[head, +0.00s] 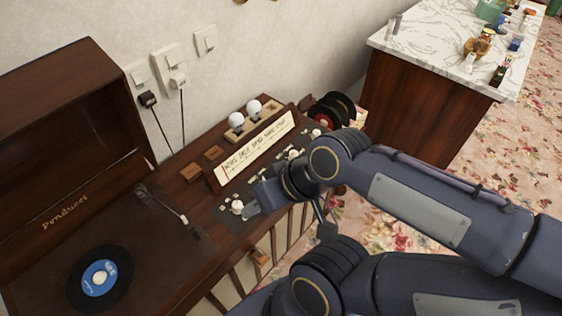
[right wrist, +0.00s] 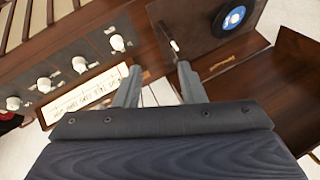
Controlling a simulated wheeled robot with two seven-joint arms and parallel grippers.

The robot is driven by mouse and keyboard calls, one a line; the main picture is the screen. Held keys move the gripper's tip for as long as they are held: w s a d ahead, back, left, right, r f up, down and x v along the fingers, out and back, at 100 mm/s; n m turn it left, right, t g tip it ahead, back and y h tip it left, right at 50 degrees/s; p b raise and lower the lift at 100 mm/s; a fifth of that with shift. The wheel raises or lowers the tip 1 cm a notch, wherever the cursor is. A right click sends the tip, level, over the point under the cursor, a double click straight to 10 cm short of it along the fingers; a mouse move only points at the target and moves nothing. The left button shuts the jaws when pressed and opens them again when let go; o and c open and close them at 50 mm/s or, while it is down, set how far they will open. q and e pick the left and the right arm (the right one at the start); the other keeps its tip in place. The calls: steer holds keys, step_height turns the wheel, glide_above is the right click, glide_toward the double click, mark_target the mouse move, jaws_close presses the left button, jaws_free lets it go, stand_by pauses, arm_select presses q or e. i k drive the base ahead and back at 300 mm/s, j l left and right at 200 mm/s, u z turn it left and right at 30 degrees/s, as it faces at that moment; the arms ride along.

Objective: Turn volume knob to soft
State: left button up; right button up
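A dark control panel (head: 228,219) on the wooden radio cabinet carries a row of white knobs. The nearest white knob (head: 237,207) is just left of my right gripper (head: 250,211) in the head view. In the right wrist view that knob (right wrist: 117,42) is just beyond and left of the left finger's tip, outside the gap. My right gripper (right wrist: 159,69) is open, with nothing between its fingers. More knobs (right wrist: 80,64) run along the panel. The small labels are too blurred to tell which knob is volume. My left gripper is not in view.
A record player with a black record (head: 100,279) is at the left. A lettered dial strip (head: 256,148) stands behind the knobs. White round bulbs (head: 254,107) are behind it. Wooden slats (head: 283,236) are at the cabinet's front. A marble-topped counter (head: 432,40) is at the upper right.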

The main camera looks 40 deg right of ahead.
mark_target(293, 153)
steer(key=z, duration=1.65)
steer(key=i+l+u, duration=0.15)
steer(key=u, duration=0.25)
steer(key=l+u, duration=0.2)
steer(key=u, duration=0.2)
steer(key=i+l+u, duration=0.15)
steer(key=u, duration=0.25)
steer(key=l, duration=0.1)
